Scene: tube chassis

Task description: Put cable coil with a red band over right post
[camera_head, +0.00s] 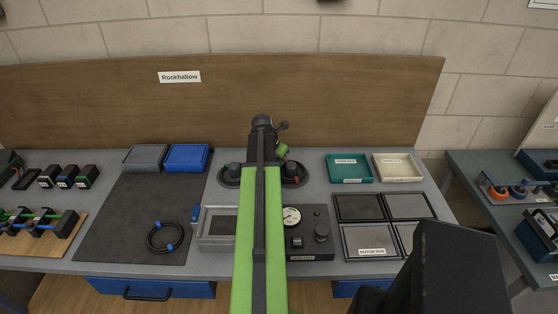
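My arm reaches up the middle of the view, and its far end, with my gripper (281,148), is near the right post (293,170). The fingers are largely hidden behind the arm, so I cannot tell if they are open or shut. The right post stands on a dark round base, with small red patches close to it. These may belong to the cable coil with a red band, but I cannot make out a full ring or whether it is around the post. A left post (233,168) stands on a similar dark base, left of my arm.
A black cable coil with blue bands (152,243) lies on the dark mat (120,215). Blue (187,157) and teal (349,168) bins stand at the back. A grey tray (214,243) and a gauge box (311,252) flank my arm in front.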

